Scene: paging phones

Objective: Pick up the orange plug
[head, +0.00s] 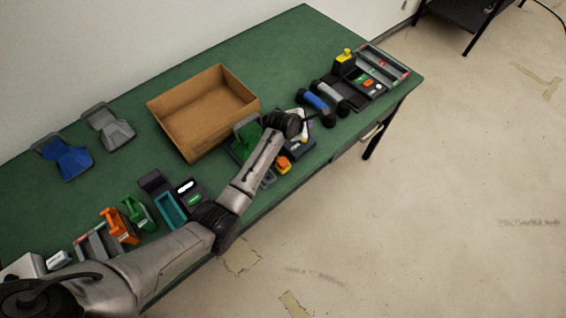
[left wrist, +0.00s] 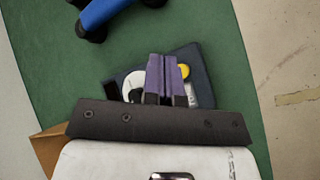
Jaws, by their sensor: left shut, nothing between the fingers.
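An orange piece with an upright handle (head: 118,225) stands at the left of the green table beside a similar green one. A small orange and yellow piece (head: 284,163) sits near the table's front edge below my left wrist. I cannot tell which of these is the plug. My left gripper (left wrist: 167,62) is shut and empty, its purple fingers together over a dark blue base (left wrist: 203,85). A yellow round part (left wrist: 184,71) shows just right of the fingers. In the head view the fingertips are largely hidden by my wrist. My right gripper is not in view.
An open cardboard box (head: 205,110) stands mid-table behind my left arm. A blue handset (head: 318,106) and a grey handset (head: 338,93) lie right of my wrist. Blue (head: 67,160) and grey (head: 110,128) cradles sit at the back left.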

